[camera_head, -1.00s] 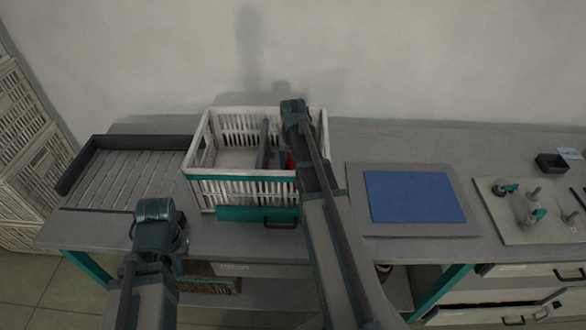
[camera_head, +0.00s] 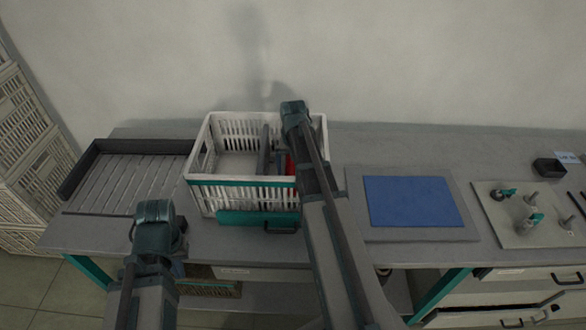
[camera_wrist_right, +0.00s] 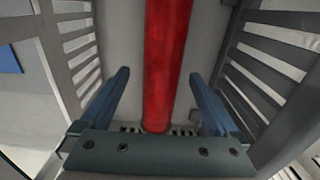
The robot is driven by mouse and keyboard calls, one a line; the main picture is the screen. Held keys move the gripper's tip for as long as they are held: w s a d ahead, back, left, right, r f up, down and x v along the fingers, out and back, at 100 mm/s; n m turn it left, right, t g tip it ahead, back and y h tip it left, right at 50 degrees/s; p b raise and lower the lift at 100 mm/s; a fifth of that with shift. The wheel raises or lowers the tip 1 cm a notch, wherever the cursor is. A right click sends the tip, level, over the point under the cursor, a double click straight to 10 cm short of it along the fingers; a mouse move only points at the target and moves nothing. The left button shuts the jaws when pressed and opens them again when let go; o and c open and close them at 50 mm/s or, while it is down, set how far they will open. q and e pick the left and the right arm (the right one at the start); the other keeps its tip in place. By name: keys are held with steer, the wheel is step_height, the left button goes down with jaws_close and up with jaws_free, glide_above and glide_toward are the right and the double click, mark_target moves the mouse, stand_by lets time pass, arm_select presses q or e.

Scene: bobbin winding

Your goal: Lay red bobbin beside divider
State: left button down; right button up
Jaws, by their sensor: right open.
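The red bobbin (camera_head: 290,164) is inside the white crate (camera_head: 245,181), to the right of the grey divider (camera_head: 264,150). In the right wrist view the red bobbin (camera_wrist_right: 167,60) is a long red rod lying lengthwise over the pale crate floor. My right gripper (camera_wrist_right: 158,76) is open, with one blue finger on each side of the bobbin and visible gaps between. In the head view my right arm hides part of the bobbin and crate. My left gripper (camera_head: 156,218) is in front of the bench, left of the crate; its fingertips are hidden.
A grey ribbed tray (camera_head: 125,183) sits left of the crate. A teal bar with a handle (camera_head: 255,218) is at the crate's front. A blue mat (camera_head: 412,202) and a plate with pegs (camera_head: 530,212) lie to the right. The slatted crate walls are close around my right gripper.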

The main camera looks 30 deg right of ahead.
mark_target(293, 171)
arm_select(q)
step_height(293, 171, up, 11)
steer(key=p, duration=0.9)
steer(key=shift+f+p, duration=0.2)
steer(key=shift+p, duration=0.15)
arm_select(e)
step_height(293, 171, up, 10)
steer(key=shift+r, duration=0.25)
steer(key=shift+r, duration=0.1)
